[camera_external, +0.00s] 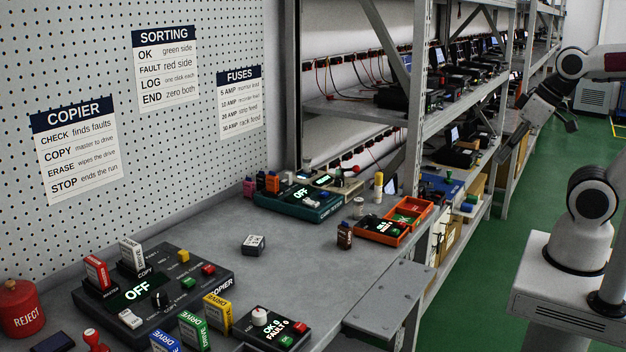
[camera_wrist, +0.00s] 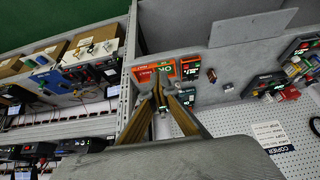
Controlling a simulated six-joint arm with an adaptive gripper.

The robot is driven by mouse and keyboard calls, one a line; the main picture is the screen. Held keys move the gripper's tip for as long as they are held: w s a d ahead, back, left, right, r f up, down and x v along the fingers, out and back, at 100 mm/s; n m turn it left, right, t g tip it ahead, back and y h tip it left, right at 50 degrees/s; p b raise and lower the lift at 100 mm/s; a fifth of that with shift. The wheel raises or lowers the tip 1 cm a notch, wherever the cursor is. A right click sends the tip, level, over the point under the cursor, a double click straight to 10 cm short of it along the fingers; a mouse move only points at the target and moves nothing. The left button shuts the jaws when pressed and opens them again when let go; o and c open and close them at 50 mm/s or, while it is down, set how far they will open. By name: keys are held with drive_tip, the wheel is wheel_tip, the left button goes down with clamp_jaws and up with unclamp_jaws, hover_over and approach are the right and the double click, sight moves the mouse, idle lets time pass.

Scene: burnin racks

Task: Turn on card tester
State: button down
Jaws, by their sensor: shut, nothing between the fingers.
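The card tester (camera_external: 303,197) is taken to be the teal box at the back of the grey bench in the external view. My gripper (camera_external: 540,118) is raised at the upper right of the external view, well apart from the bench and the tester. In the wrist view my gripper (camera_wrist: 161,92) shows its two fingers, shut and empty.
A copier (camera_external: 150,290) with an OFF screen stands at the bench's front left among coloured drive boxes. Metal shelving (camera_external: 420,100) rises behind. The bench middle is mostly clear.

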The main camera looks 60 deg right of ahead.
drive_tip(key=w+a+f+y, duration=0.1)
drive_tip(key=w+a+f, duration=0.4)
drive_tip(key=w, duration=0.4)
drive_tip(key=w+a+f+y, duration=0.1)
drive_tip(key=w+a+f, duration=0.1)
drive_tip(key=w+a, duration=0.55)
drive_tip(key=w+a+f+y, duration=0.2)
drive_tip(key=w+a+f, duration=0.25)
drive_tip(key=w, duration=0.45)
drive_tip(key=w+d+r+t+h, duration=0.2)
drive_tip(key=w, duration=0.4)
drive_tip(key=w+d+r+t+h, duration=0.2)
drive_tip(key=w+d+t, duration=0.1)
drive_tip(key=w, duration=0.4)
drive_tip(key=shift+w+d+r, duration=0.15)
drive_tip(key=shift+w+r, duration=0.1)
drive_tip(key=shift+w+f, duration=0.1)
